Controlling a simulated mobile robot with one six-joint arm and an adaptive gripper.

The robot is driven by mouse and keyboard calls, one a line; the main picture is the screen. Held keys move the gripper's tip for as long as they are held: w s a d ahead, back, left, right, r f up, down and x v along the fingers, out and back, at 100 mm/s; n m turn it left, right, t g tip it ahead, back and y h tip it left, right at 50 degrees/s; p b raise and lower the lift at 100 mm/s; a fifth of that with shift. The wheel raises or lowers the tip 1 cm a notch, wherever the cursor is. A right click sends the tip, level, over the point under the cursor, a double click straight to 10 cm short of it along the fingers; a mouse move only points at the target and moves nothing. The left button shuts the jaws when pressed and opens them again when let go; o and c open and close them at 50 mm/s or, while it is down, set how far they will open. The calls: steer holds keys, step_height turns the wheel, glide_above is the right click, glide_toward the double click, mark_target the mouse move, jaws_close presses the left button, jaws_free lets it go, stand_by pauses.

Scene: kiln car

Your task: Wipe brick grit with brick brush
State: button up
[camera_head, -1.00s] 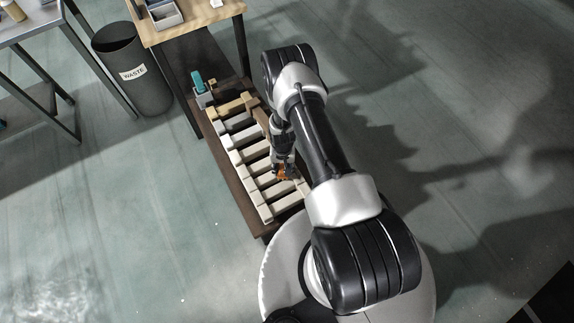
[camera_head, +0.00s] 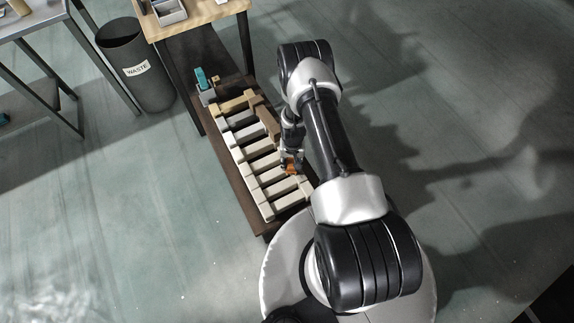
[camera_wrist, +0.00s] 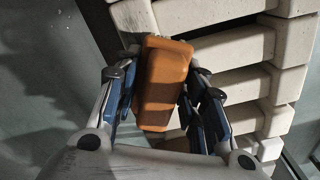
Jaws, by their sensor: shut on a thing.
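My gripper (camera_wrist: 160,92) is shut on an orange block-shaped thing, which I take to be the brick brush (camera_wrist: 163,84). In the head view the brush (camera_head: 291,169) is a small orange patch over the right side of the brick stack. Pale bricks (camera_wrist: 232,83) lie in rows beside and beneath it in the wrist view. Whether the brush touches a brick I cannot tell, and its underside is hidden. Brick grit cannot be picked out; some brick faces look darker or shaded.
The bricks stand on a low dark car (camera_head: 226,165). A teal-topped item (camera_head: 202,80) sits at its far end. A wooden table (camera_head: 197,15) and a grey waste bin (camera_head: 135,65) stand behind and left. The floor at right is clear.

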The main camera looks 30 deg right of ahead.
steer(key=shift+d, duration=0.45)
steer(key=shift+d, duration=0.1)
steer(key=d, duration=0.3)
steer(key=shift+d, duration=0.3)
stand_by(0.3)
steer(key=shift+s+p, duration=0.75)
steer(key=shift+s, duration=1.1)
steer(key=s+p, duration=0.1)
steer(key=s, duration=0.2)
steer(key=shift+s+d, duration=0.1)
steer(key=shift+s, duration=0.25)
